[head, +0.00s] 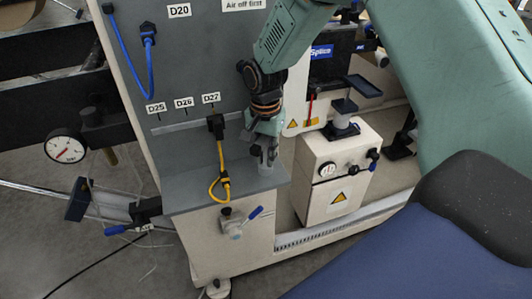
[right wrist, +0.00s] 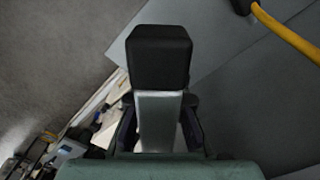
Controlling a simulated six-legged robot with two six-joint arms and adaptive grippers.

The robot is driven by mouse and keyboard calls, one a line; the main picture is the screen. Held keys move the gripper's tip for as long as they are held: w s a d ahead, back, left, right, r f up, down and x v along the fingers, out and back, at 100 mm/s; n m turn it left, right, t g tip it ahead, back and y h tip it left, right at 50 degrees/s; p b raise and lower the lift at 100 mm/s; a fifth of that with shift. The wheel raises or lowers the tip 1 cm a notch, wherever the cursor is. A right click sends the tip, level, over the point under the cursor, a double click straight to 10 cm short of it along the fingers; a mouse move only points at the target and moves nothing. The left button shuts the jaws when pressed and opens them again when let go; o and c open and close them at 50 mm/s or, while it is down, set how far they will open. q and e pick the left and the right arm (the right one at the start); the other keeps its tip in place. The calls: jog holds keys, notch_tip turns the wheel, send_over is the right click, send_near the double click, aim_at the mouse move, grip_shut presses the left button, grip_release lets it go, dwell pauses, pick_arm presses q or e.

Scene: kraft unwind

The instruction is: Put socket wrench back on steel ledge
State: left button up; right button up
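The steel ledge (head: 195,192) is the grey shelf at the foot of the upright grey panel in the head view. My right gripper (head: 267,158) points down over the right end of this ledge, close to its surface. In the right wrist view, a black block on a pale grey bar (right wrist: 159,120) lies in line with the gripper and hides the space between the fingers. My left gripper is not in view.
A yellow cable (head: 222,160) hangs from a black plug onto the ledge, left of my right gripper. A valve with a blue lever (head: 240,221) sticks out below the ledge. A beige box with a gauge (head: 338,168) stands to the right. The ledge's left part is clear.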

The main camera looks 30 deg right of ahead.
jog(key=o, duration=0.4)
jog(key=shift+s+r, duration=0.1)
jog(key=shift+s, duration=0.05)
jog(key=shift+r, duration=0.15)
notch_tip(320, 180, up, 12)
jog(key=shift+f, duration=0.15)
